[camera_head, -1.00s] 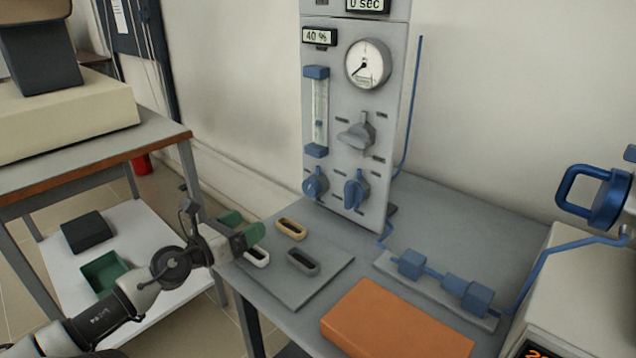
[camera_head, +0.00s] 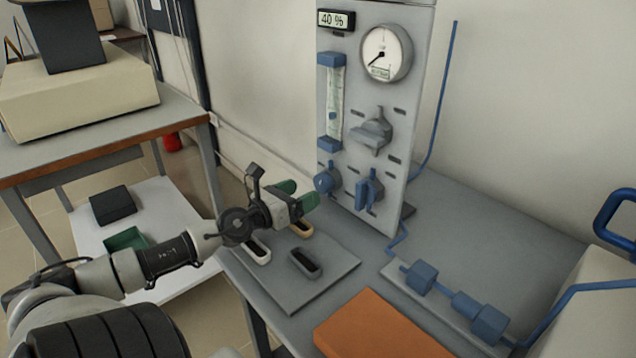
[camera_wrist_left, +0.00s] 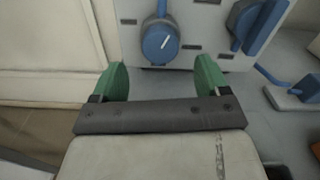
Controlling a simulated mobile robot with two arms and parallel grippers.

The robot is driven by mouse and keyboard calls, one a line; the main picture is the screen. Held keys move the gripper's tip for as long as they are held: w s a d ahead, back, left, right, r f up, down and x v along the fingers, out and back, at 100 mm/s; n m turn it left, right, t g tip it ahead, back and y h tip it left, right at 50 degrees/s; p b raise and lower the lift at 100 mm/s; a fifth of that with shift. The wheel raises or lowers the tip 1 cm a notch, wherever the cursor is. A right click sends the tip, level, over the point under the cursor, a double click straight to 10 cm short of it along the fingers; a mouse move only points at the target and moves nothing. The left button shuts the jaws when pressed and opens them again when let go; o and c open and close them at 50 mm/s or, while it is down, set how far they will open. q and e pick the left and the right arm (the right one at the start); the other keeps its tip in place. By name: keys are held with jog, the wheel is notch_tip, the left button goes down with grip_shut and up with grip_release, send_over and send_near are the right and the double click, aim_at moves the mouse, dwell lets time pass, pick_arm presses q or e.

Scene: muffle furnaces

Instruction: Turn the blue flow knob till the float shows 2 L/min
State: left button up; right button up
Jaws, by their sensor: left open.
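A grey panel (camera_head: 390,95) stands upright at the back of the table. It carries a clear flow tube (camera_head: 336,95) with blue ends and a small blue float low inside; its scale is too small to read. Below the tube is a round blue knob (camera_head: 326,180), which also shows in the left wrist view (camera_wrist_left: 160,43) with a white pointer line. A second blue knob (camera_head: 369,190), with a bar grip, sits to its right. My left gripper (camera_head: 297,195) is open and empty, green fingers towards the round knob. In the wrist view the knob lies ahead between the fingertips (camera_wrist_left: 161,75), apart from them.
A grey plate with slotted blocks (camera_head: 305,264) lies below my left gripper. An orange block (camera_head: 375,330) is at the front. Blue tubing with blocks (camera_head: 455,300) runs right. A grey lever knob (camera_head: 372,133) and a dial gauge (camera_head: 386,53) are higher on the panel.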

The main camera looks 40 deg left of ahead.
aim_at(319, 184)
pick_arm(q)
jog(key=w, duration=0.3)
jog(key=shift+w+r, duration=0.1)
jog(key=shift+w+d+p, duration=0.2)
jog(key=shift+w+p, duration=0.1)
jog(key=shift+w, duration=0.8)
pick_arm(e)
jog(key=shift+s+d+f, duration=0.2)
jog(key=shift+s+f, duration=0.75)
jog(key=shift+f, duration=0.1)
jog(key=shift+w, duration=0.1)
